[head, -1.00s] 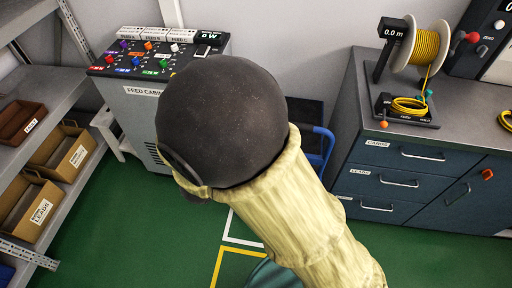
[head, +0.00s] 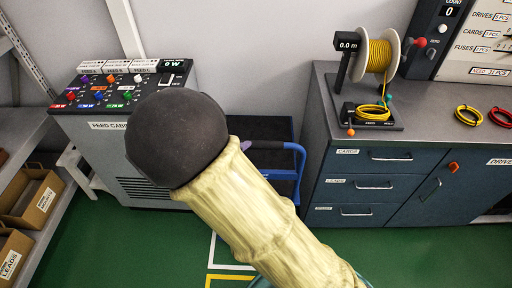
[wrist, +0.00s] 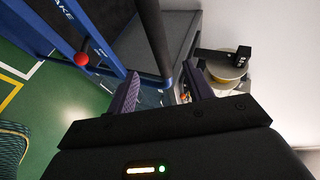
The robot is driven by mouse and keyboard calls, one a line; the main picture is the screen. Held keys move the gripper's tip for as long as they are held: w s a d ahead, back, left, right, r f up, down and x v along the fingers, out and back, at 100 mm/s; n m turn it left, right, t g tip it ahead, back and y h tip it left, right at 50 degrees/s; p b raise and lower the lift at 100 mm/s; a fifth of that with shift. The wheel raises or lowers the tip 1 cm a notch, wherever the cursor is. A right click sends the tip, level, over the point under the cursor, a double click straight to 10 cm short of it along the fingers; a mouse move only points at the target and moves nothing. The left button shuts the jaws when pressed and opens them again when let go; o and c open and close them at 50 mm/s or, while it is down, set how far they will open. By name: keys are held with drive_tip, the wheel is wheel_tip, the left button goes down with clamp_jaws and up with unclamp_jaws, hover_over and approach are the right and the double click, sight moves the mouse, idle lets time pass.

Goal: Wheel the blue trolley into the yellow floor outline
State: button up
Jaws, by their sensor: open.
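The blue trolley shows partly in the head view, behind my arm, between the feed cabinet and the drawer bench. Its blue handle (head: 286,146) and dark panel (head: 272,129) are visible; its lower part is hidden. In the wrist view its blue frame (wrist: 105,45) bears a red knob (wrist: 82,59) and the letters "AKE". My gripper (wrist: 162,87) is open with its fingers apart, close to the blue frame; I see no grip on it. The yellow floor outline (head: 232,277) shows partly below my arm, and at the left of the wrist view (wrist: 12,97).
A white floor line (head: 232,266) runs beside the yellow one. The feed cabinet (head: 130,150) stands left, the drawer bench (head: 375,180) right, with a yellow wire spool (head: 377,58) on top. Shelves with bins (head: 35,195) line the far left. Green floor (head: 130,240) in front is clear.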

sight(257, 147)
drive_tip(key=x, duration=0.8)
drive_tip(key=shift+w+d, duration=0.1)
drive_tip(key=shift+w, duration=0.05)
drive_tip(key=shift+f, duration=0.1)
drive_tip(key=c, duration=1.1)
